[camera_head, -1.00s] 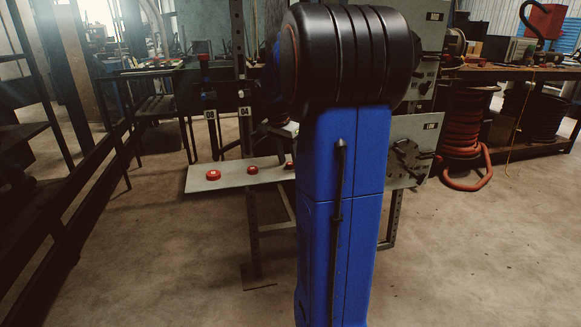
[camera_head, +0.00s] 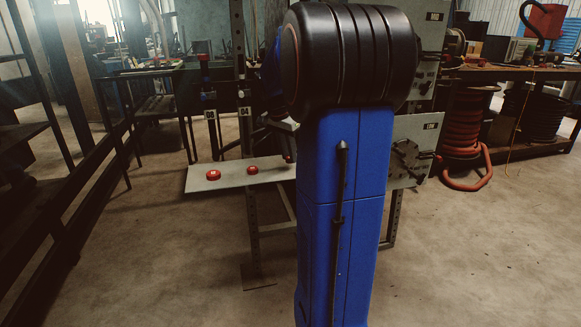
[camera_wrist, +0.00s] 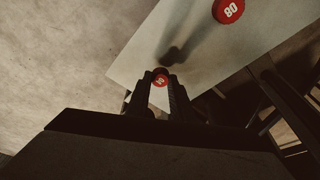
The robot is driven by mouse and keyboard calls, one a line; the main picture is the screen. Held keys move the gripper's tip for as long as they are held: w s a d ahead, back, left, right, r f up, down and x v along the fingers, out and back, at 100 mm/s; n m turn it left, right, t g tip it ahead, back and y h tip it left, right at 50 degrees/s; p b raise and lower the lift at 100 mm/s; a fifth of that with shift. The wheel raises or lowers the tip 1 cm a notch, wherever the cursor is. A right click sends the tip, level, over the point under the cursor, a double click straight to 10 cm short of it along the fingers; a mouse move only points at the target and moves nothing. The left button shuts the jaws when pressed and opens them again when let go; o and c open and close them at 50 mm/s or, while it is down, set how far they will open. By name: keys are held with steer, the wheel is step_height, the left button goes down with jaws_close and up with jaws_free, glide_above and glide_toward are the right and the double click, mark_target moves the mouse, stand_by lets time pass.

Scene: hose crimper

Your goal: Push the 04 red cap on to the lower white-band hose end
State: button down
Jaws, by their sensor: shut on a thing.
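My gripper (camera_wrist: 160,85) is shut on a small red cap (camera_wrist: 161,79), held between the fingertips in the wrist view. The cap has a pale mark on its face, too small to read surely. Its shadow falls on the grey shelf (camera_wrist: 150,45), so it appears to be above the shelf. In the head view my arm hides most of the gripper. I cannot make out the lower white-band hose end.
A larger red cap marked 08 (camera_wrist: 229,10) lies on the shelf in the wrist view. In the head view, two red caps lie on the shelf (camera_head: 232,180): a large one (camera_head: 213,175) and a smaller one (camera_head: 252,170). A grey panel with a chuck-like part (camera_head: 408,160) is at right.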

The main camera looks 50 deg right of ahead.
steer(key=shift+r, duration=2.35)
